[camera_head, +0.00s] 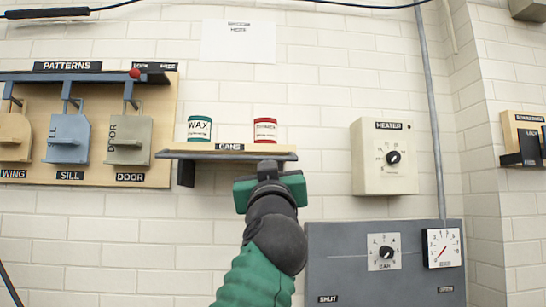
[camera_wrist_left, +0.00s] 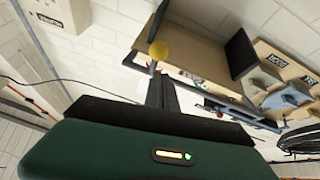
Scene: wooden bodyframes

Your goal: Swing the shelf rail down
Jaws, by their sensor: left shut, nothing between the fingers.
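The shelf (camera_head: 215,148) labelled CANS is on the white brick wall; a green WAX can (camera_head: 199,128) and a red can (camera_head: 265,129) stand upright on it. A grey rail (camera_head: 185,156) runs along its front, level with the board. My right gripper is not in view.
A pattern board (camera_head: 150,180) with hanging plates and a red knob (camera_head: 134,73) is at the left. A heater box (camera_head: 384,158) is right of the shelf. A grey dial panel (camera_head: 335,265) is below right. Wall between shelf and heater is clear.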

